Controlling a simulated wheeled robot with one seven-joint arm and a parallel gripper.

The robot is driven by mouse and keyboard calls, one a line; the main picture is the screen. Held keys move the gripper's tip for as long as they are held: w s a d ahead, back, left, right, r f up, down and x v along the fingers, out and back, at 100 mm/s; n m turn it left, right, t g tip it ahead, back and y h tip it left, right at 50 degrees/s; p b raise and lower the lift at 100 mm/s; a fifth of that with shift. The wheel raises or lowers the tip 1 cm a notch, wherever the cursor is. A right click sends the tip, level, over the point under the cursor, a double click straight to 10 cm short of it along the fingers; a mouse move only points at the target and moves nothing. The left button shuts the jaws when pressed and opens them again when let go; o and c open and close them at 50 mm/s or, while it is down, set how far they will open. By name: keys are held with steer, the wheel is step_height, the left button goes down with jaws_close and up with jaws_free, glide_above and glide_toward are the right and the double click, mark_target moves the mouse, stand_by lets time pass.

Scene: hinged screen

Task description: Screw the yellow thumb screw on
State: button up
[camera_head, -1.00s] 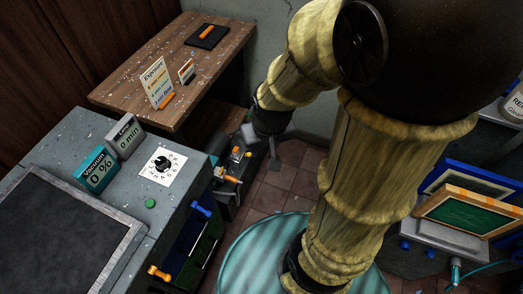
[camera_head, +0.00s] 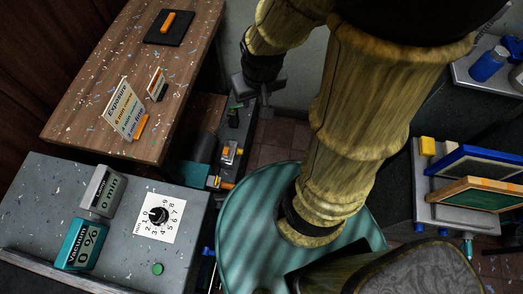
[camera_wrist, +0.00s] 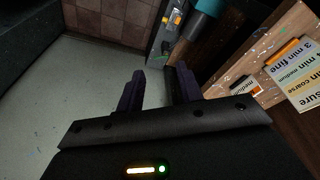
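I cannot single out a yellow thumb screw for certain. A dark hinge or clamp unit (camera_head: 232,150) stands between the wooden table and my arm, with small yellow and orange parts, one orange handle-like piece (camera_head: 227,184) at its lower end. It also shows in the wrist view (camera_wrist: 172,20), at the top beyond my fingers. My gripper (camera_wrist: 158,88) is open, its two dark fingers apart with nothing visible between them. In the head view my gripper (camera_head: 258,88) is above the far end of that unit, partly hidden by my arm.
A wooden table (camera_head: 90,90) holds an orange piece on a black pad (camera_head: 170,39) and an exposure sign (camera_head: 122,108). A grey bench (camera_head: 190,205) carries a dial (camera_head: 158,215) and vacuum display (camera_head: 80,245). Framed screens (camera_head: 480,190) and a yellow block (camera_head: 427,146) are at right.

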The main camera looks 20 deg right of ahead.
steer(key=shift+s, duration=0.15)
steer(key=shift+o, duration=0.8)
steer(key=w+d+f+n+t+y+b, duration=0.1)
steer(key=w+d+f+n+b, duration=0.1)
steer(key=w+f+b, duration=0.7)
steer(key=w+d+f+n+t+y+b, duration=0.1)
steer(key=w+d+f+n+t+b, duration=0.15)
steer(key=f+b, duration=1.1)
steer(key=w+d+f+n+t+y+b, duration=0.2)
steer(key=w+f+b, duration=0.45)
steer(key=f, duration=1.05)
steer(key=s+f+n+y+b, duration=0.1)
steer(key=f+y+b, duration=0.2)
steer(key=f+b, duration=0.6)
steer(key=s+f+n+t+y+b, duration=0.1)
steer(key=f+y+b, duration=0.3)
steer(key=f+b, duration=0.5)
steer(key=s+d+f+n+t+y+b, duration=0.1)
steer(key=f+y+b, duration=0.3)
steer(key=f+b, duration=0.5)
step_height(320, 180, down, 4)
steer(key=shift+s+n, duration=0.35)
steer(key=shift+n, duration=0.5)
